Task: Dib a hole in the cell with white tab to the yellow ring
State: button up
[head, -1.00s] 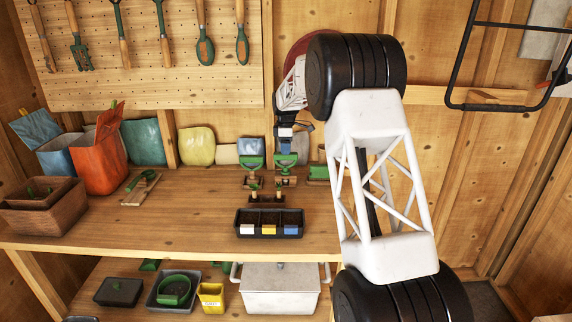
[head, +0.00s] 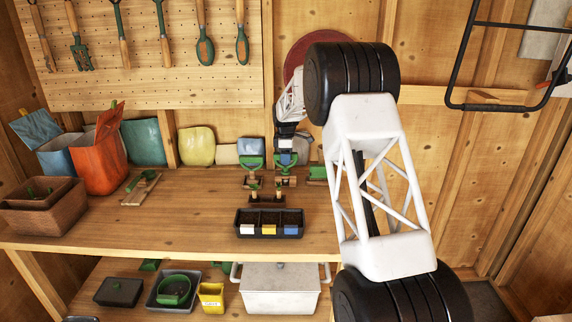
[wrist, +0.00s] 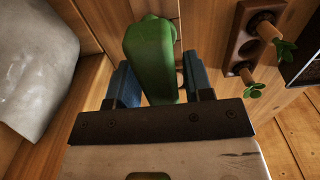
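The black planter tray (head: 237,222) stands on the bench with a row of soil-filled cells. Its front tabs are white (head: 247,230) at left, yellow (head: 268,230) in the middle and blue (head: 291,230) at right. Two green-handled tools stand behind it, a left one (head: 251,162) and a right one (head: 289,161). My gripper (head: 286,153) is at the right tool's handle. In the wrist view, the green handle (wrist: 150,50) lies between my gripper's blue fingers (wrist: 163,82), with narrow gaps seeming to show beside it. A yellow ring cannot be made out.
A brown holder (wrist: 240,48) with wooden-stemmed, green-topped pieces (wrist: 272,34) is beside the handle in the wrist view. A grey-white bag (wrist: 35,60) is at left.

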jog(key=c, duration=0.7)
jog(key=shift+c, duration=0.2)
jog(key=shift+r, duration=0.15)
jog(key=shift+r, duration=4.05)
